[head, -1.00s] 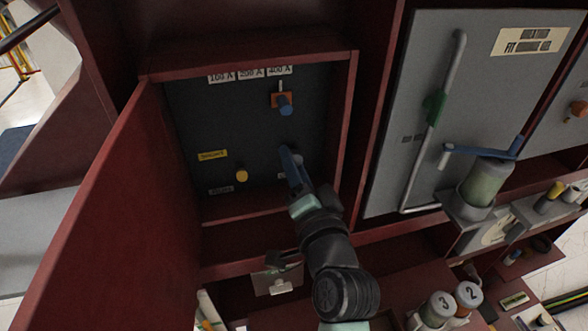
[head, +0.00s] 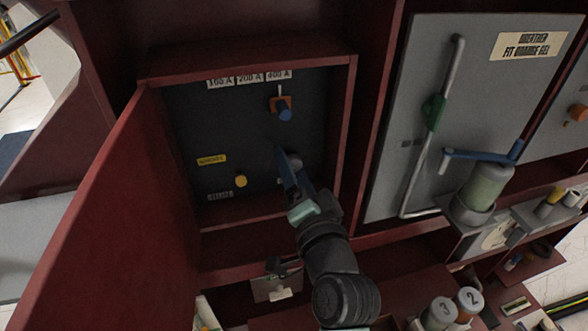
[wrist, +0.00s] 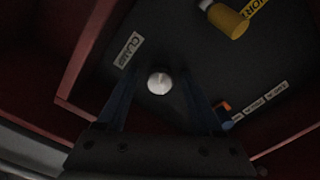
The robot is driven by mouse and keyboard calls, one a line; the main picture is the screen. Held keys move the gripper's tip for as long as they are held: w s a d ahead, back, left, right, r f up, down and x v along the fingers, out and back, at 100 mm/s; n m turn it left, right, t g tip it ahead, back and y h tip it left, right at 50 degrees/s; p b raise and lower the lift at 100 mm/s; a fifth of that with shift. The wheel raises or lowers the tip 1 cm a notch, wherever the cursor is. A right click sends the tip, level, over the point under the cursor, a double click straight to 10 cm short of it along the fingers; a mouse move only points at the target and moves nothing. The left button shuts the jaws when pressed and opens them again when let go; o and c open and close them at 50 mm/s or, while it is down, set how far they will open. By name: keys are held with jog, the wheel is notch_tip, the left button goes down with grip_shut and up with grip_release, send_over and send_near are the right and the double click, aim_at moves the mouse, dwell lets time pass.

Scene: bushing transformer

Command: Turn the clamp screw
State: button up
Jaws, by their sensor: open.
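The clamp screw (wrist: 159,82) is a pale round head on the dark panel, beside a label reading about "CLAMP" (wrist: 129,50) in the wrist view. In the head view the screw (head: 294,158) shows as a grey knob at the panel's lower right, partly behind my gripper. My gripper (head: 285,165) is inside the open cabinet. Its two dark blue fingers are open, one on each side of the screw in the wrist view (wrist: 159,70). A gap shows between screw and fingers there. Whether the fingertips reach its depth is unclear.
A yellow knob (head: 240,181) sits left of my gripper. A blue knob on an orange plate (head: 284,108) is above, under the ampere labels. Red cabinet walls (head: 345,135) enclose the panel. The open red door (head: 110,215) stands at left.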

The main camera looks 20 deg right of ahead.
jog(key=shift+s, duration=0.1)
jog(key=s+b, duration=0.3)
jog(key=s, duration=0.9)
jog(key=shift+s, duration=0.4)
